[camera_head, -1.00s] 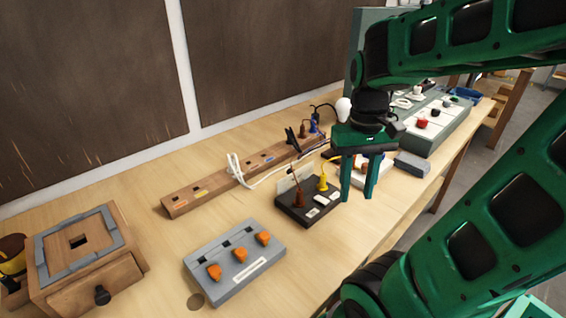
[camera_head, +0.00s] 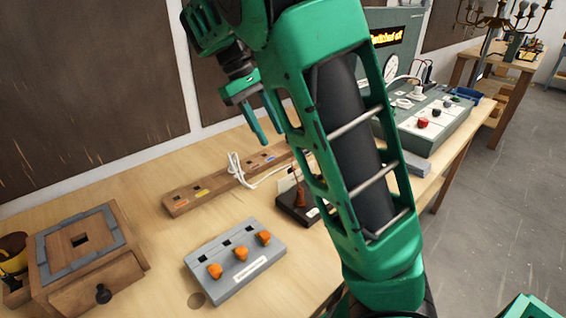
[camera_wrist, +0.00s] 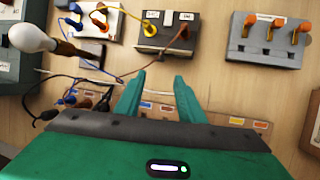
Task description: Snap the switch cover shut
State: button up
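My gripper (camera_head: 268,135) is raised above the back part of the bench, fingers apart. In the wrist view, the gripper (camera_wrist: 160,88) is open with nothing between its fingertips. Below it runs a wooden strip (camera_head: 200,192) with coloured labels; the strip also shows in the wrist view (camera_wrist: 218,119), partly hidden by my gripper. A white cord (camera_head: 236,166) lies on the strip. A small dark block (camera_wrist: 93,54) lies left of the fingers in the wrist view. I cannot tell which piece is the switch or its cover.
A black box (camera_wrist: 168,42) with yellow and brown leads lies ahead of the fingers. A white box (camera_wrist: 92,20) and a bulb (camera_wrist: 30,38) are left. A grey box with orange knobs (camera_head: 235,275) and a wooden box (camera_head: 75,270) stand at front left. My arm hides mid-bench.

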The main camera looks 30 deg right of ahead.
aim_at(293, 175)
jog(key=x, duration=1)
jog(key=shift+s+f, duration=0.1)
jog(key=shift+f, duration=0.15)
grip_shut()
